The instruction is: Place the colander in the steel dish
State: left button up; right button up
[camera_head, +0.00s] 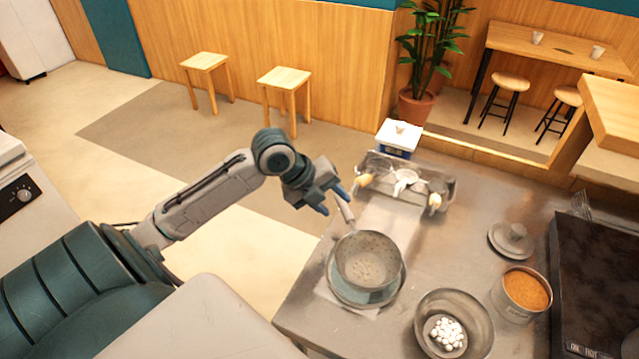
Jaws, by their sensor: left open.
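The grey speckled colander (370,262) is upright at the left part of the counter, with its handle (346,212) pointing up and left toward my left arm. A round steel dish (352,296) shows around and below its lower edge. The colander appears to be over or inside this dish; whether it rests on the bottom is hidden. My left gripper (333,201) is open, its blue fingertips close to the handle's end. I cannot tell whether they touch it. My right gripper is out of view.
A bowl (481,314) holding white balls stands to the right of the dish. A pot (504,304) of orange food, a lid (512,239) and a dark cooktop (598,290) are farther right. A tray (405,192) of utensils sits behind. The counter between is clear.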

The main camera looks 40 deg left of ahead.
pick_arm(q)
jog(key=shift+v, duration=2.3)
jog(key=shift+d+r, duration=0.1)
